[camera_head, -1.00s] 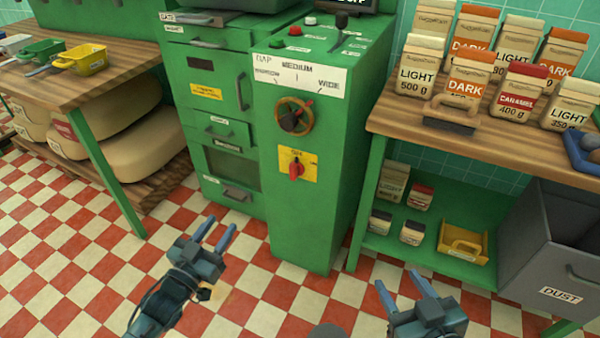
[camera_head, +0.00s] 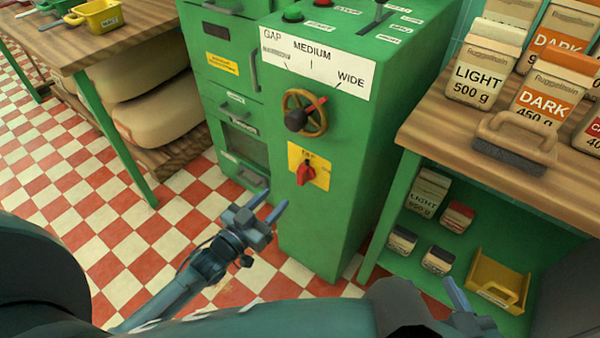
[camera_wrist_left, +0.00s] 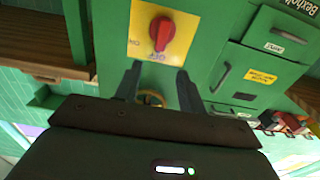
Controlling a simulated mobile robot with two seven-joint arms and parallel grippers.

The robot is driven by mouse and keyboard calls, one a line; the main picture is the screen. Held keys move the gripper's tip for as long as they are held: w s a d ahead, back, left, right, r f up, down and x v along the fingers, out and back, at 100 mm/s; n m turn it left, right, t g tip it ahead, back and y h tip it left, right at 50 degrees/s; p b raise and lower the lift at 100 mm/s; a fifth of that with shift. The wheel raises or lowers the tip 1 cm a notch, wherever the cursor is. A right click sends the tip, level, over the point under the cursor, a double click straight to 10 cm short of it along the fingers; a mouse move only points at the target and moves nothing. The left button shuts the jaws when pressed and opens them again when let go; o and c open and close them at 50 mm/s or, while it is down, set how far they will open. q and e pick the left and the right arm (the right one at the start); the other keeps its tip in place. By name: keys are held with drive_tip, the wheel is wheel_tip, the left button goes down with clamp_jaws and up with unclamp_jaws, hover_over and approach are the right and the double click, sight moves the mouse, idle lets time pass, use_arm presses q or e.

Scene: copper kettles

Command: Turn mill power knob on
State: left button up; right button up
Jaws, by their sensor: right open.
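The red power knob (camera_head: 307,175) sits on a yellow plate (camera_head: 296,156) on the front of the green mill (camera_head: 345,215). In the left wrist view the knob (camera_wrist_left: 163,34) is upright between the lines of my fingers, beyond their tips; "OFF" is printed by its lower end and "ON" to its left. My left gripper (camera_head: 270,204) is open and empty, below and left of the knob, apart from it; its fingers also show in the left wrist view (camera_wrist_left: 158,78). My right gripper (camera_head: 455,296) is open at the lower right, partly hidden by my arm.
A round gap wheel (camera_head: 304,113) with a dark hub and red pointer is above the knob. A wooden bench (camera_head: 470,170) with bags and a brush (camera_head: 513,142) stands at right. Another wooden table (camera_head: 110,45) stands at left. The checkered floor before the mill is open.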

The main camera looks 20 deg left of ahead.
sight(299, 174)
use_arm(q)
drive_tip(key=b+x, duration=0.2)
drive_tip(key=x, duration=0.8)
drive_tip(key=shift+w+d+f, duration=0.1)
drive_tip(key=shift+w+d, duration=0.05)
drive_tip(key=shift+w, duration=0.1)
use_arm(e)
drive_tip(key=shift+w+a+f+n, duration=0.2)
drive_tip(key=shift+f, duration=0.45)
drive_tip(key=shift+w+a+f+n, duration=0.15)
drive_tip(key=shift+a+f+n, duration=0.05)
drive_tip(key=shift+f, duration=0.4)
use_arm(q)
clamp_jaws()
